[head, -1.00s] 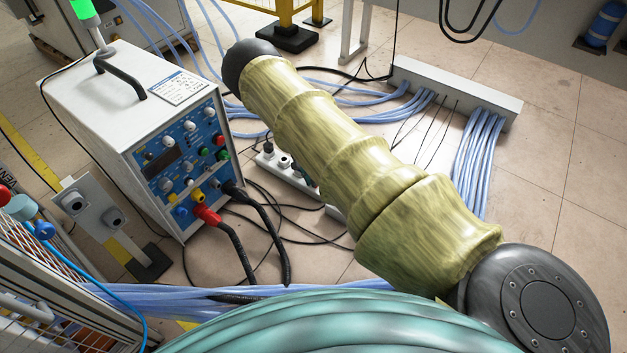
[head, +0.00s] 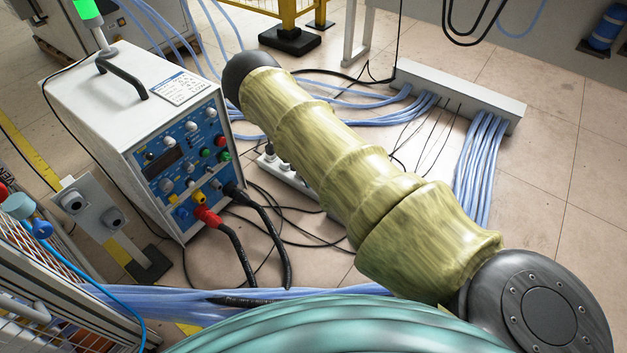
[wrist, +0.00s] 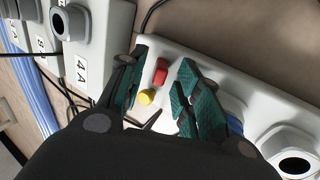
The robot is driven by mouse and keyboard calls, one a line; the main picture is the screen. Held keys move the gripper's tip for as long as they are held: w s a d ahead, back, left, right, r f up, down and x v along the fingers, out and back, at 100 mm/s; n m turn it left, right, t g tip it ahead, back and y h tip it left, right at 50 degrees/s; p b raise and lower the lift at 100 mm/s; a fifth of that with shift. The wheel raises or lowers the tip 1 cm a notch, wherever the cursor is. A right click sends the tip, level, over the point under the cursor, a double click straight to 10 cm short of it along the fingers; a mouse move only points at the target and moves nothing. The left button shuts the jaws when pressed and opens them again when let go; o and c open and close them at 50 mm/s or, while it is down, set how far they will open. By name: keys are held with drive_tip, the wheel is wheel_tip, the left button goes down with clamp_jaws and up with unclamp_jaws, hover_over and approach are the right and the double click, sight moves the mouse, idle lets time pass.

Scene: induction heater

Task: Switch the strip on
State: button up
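The strip is a white block. In the head view, one end of it (head: 290,172) shows on the floor with plugs in it, and my arm hides the rest. In the wrist view the strip (wrist: 205,62) runs diagonally and carries a red switch-like part (wrist: 160,72) and a yellow round part (wrist: 147,97). My gripper (wrist: 164,62) is open and empty, its teal-padded fingers on either side of the red and yellow parts. I cannot tell whether a finger touches them. My gripper is hidden in the head view.
A white unit with a blue control panel (head: 183,160) stands left of the strip. A grey socket (wrist: 292,160) is at lower right in the wrist view, and a white box marked 4A (wrist: 100,40) at upper left. Blue and black cables lie around on the floor.

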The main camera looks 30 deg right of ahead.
drive_tip(key=shift+r, duration=0.1)
drive_tip(key=shift+s+d+r+t+p, duration=0.1)
drive_tip(key=shift+s+r+t+p, duration=0.1)
drive_tip(key=shift+t+p, duration=0.4)
drive_tip(key=shift+s+d+t+y+p, duration=0.1)
drive_tip(key=shift+s+t+y+p, duration=0.15)
drive_tip(key=shift+t+y+p, duration=0.35)
drive_tip(key=shift+s+d+f+t+y, duration=0.15)
drive_tip(key=shift+s+t+y, duration=0.2)
drive_tip(key=shift+t, duration=0.65)
drive_tip(key=shift+s+t, duration=0.2)
drive_tip(key=shift+t, duration=0.1)
drive_tip(key=shift+s+d+f+t+y+b, duration=0.1)
drive_tip(key=shift+s+t+y+b, duration=0.25)
drive_tip(key=shift+b, duration=0.6)
drive_tip(key=shift+d+t+y+b, duration=0.1)
drive_tip(key=shift+t+b, duration=0.35)
drive_tip(key=shift+b, duration=0.45)
drive_tip(key=t+b, duration=0.1)
drive_tip(key=b, duration=0.3)
drive_tip(key=s+t+y+b, duration=0.1)
drive_tip(key=b, duration=0.3)
drive_tip(key=shift+d+f+t, duration=0.15)
drive_tip(key=shift+d+t, duration=0.05)
drive_tip(key=shift+t, duration=0.2)
